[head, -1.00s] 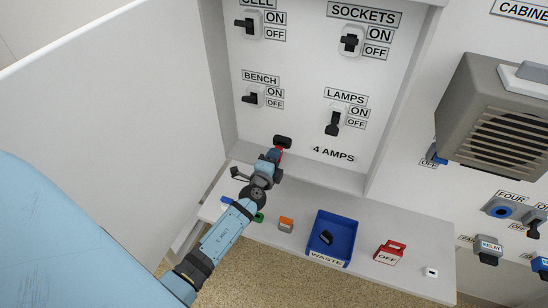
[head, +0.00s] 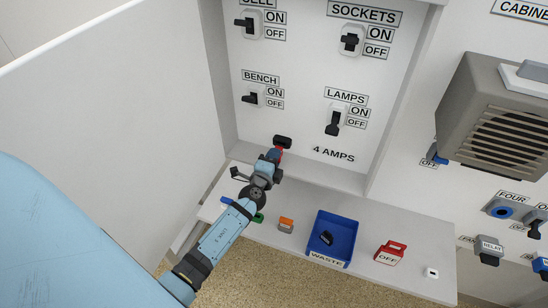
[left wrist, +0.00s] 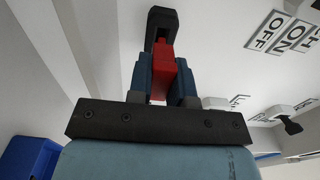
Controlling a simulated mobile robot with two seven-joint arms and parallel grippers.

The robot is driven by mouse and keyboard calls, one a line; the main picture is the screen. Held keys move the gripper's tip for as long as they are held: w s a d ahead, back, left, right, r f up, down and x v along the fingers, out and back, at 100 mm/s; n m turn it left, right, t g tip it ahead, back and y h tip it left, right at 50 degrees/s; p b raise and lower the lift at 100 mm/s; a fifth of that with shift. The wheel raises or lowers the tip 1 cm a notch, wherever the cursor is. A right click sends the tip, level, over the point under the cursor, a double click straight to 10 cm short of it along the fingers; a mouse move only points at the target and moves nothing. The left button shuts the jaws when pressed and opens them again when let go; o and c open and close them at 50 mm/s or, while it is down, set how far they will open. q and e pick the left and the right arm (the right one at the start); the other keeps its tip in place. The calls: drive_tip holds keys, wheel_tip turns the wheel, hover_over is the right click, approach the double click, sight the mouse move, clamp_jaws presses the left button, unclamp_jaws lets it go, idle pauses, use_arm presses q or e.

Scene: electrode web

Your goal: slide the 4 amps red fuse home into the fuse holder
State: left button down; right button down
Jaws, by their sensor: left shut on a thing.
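The red fuse (left wrist: 160,72) is between the two fingers of my left gripper (left wrist: 160,85), which is shut on it. Its far end is at the black fuse holder (left wrist: 162,22) on the panel, and the two appear to meet; how deep it sits I cannot tell. In the head view, the holder (head: 282,142) is left of the "4 AMPS" label, with my left gripper (head: 275,155) just below it and a little red (head: 279,153) showing. My right gripper is not in view.
A shelf (head: 370,267) below the panel bears a blue waste bin (head: 347,228) with a dark piece inside, an orange block (head: 286,225), a red "OFF" tag (head: 390,252) and a small white piece (head: 431,272). Switches, including the lamps lever (head: 333,125), are above. An open door stands left.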

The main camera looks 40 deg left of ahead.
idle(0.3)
use_arm(q)
drive_tip(key=shift+b+x, duration=0.5)
drive_tip(key=shift+x, duration=1)
drive_tip(key=c, duration=1)
unclamp_jaws()
drive_tip(key=shift+o, duration=0.2)
drive_tip(key=b+v, duration=0.2)
drive_tip(key=v, duration=1.1)
drive_tip(key=shift+s, duration=0.3)
drive_tip(key=shift+d, duration=0.15)
